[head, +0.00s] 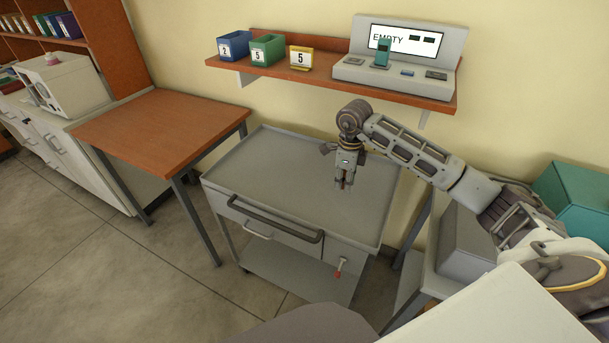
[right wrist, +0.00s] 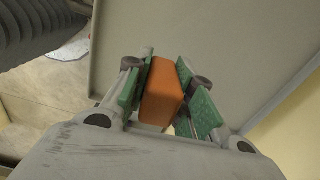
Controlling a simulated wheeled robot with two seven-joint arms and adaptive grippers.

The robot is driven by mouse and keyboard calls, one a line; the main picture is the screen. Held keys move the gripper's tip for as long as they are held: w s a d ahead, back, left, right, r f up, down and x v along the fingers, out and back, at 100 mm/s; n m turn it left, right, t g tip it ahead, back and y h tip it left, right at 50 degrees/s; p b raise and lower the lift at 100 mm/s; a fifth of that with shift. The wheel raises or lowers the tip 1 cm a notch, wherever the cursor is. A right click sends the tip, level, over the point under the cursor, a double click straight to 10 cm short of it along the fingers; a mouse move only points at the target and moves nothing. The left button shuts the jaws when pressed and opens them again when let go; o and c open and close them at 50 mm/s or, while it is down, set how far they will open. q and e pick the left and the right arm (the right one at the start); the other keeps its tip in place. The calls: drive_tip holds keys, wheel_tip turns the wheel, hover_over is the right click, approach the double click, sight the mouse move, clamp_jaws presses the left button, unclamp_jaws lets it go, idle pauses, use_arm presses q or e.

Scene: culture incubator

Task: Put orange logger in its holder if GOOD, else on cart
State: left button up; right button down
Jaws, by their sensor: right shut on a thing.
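My right gripper (head: 344,184) points down over the top of the grey cart (head: 275,165). In the right wrist view the right gripper (right wrist: 165,95) is shut on the orange logger (right wrist: 163,93), an orange block between its green pads. I cannot make out the logger in the head view. A grey reader console (head: 350,72) on the wall shelf has a screen (head: 394,40) that reads EMPTY. A teal upright device (head: 382,53) stands on the console. I cannot tell which place is the logger's holder. My left gripper is out of view.
Blue (head: 234,46), green (head: 267,50) and yellow (head: 301,58) numbered bins stand on the wooden shelf (head: 335,83), left of the console. A wooden table (head: 160,125) stands left of the cart. The cart top is clear apart from my arm above it.

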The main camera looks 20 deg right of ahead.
drive_tip(key=shift+d+m, duration=0.1)
drive_tip(key=shift+m, duration=0.3)
hover_over(341, 207)
drive_tip(key=shift+f, duration=3.1)
drive_tip(key=shift+f+p, duration=0.4)
drive_tip(key=shift+f, duration=1.45)
drive_tip(key=shift+f, duration=0.15)
drive_tip(key=c, duration=1.2)
unclamp_jaws()
